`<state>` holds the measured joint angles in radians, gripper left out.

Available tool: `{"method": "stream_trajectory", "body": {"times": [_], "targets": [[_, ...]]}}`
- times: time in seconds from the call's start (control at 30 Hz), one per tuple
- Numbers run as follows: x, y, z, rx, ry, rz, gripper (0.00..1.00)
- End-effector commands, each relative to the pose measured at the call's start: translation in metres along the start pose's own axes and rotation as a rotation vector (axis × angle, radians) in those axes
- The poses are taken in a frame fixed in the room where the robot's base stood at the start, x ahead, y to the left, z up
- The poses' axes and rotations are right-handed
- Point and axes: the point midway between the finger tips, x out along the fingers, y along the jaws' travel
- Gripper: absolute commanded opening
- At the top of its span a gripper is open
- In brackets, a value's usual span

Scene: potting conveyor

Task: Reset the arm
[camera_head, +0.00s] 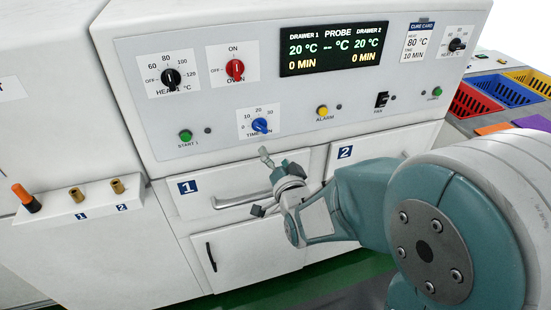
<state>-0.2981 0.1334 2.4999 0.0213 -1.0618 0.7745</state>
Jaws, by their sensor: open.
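My gripper (262,183) is at the end of my teal and grey arm, which reaches in from the right. Its fingers are spread open, with nothing seen between them. It is in front of drawer 1 (186,207), over the right part of that drawer's handle (236,201). I cannot tell whether the fingers touch the handle. My arm hides part of drawer 2 (372,143).
The control panel (210,105) above has a red oven knob (235,69), a blue time knob (260,125) and a display (333,47). A probe (26,197) with an orange handle stands in a holder at left. Coloured trays (505,90) lie at right.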

Motion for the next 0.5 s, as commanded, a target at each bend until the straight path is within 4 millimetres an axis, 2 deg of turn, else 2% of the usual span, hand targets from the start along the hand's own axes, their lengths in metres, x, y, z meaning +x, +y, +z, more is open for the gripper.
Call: {"method": "stream_trajectory", "body": {"times": [0.13,0.5], "targets": [[-0.0072,0.0000,0.0001,0.000,0.000,0.000,0.94],[-0.0072,0.0002,0.0003,0.000,0.000,0.000,0.94]]}}
